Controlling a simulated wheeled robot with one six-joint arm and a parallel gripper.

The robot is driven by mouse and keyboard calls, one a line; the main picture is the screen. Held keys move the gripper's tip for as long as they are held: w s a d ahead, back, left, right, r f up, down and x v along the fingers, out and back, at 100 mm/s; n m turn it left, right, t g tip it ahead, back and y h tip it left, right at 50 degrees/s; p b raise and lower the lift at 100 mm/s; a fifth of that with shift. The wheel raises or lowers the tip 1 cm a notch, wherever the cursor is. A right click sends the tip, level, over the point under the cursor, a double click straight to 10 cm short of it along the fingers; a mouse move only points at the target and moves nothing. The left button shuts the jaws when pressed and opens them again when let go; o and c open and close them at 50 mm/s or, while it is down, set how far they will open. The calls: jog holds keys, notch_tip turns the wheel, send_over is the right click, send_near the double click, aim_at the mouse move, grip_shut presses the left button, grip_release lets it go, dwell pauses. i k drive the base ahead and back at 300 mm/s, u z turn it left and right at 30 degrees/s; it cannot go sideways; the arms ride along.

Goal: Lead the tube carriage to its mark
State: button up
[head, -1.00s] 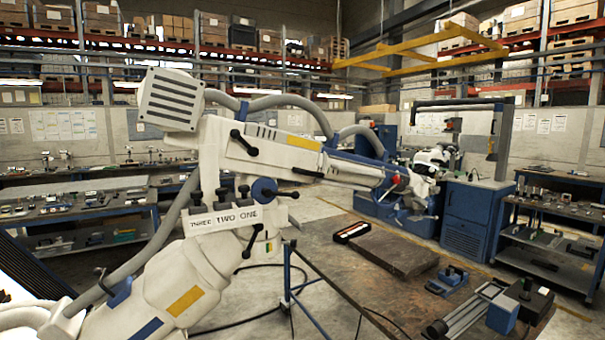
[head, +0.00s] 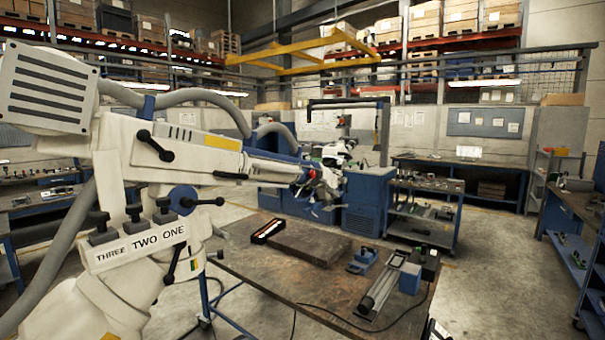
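A large white jointed microscope arm (head: 115,165) fills the left of the head view. Its upper part is a white housing with black clamp levers and a yellow plate (head: 222,142). A slim tube (head: 268,172) runs right from it to a red tip. I cannot tell for sure which part is the tube carriage; the white housing (head: 188,157) around the tube may be it. Three black knobs stand above a THREE TWO ONE plate (head: 140,247). My gripper is not in view.
Blue machines and shelves stand behind. Open floor (head: 500,275) lies at the right.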

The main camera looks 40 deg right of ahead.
aim_at(192, 165)
jog(key=z, duration=0.55)
jog(key=i, duration=1)
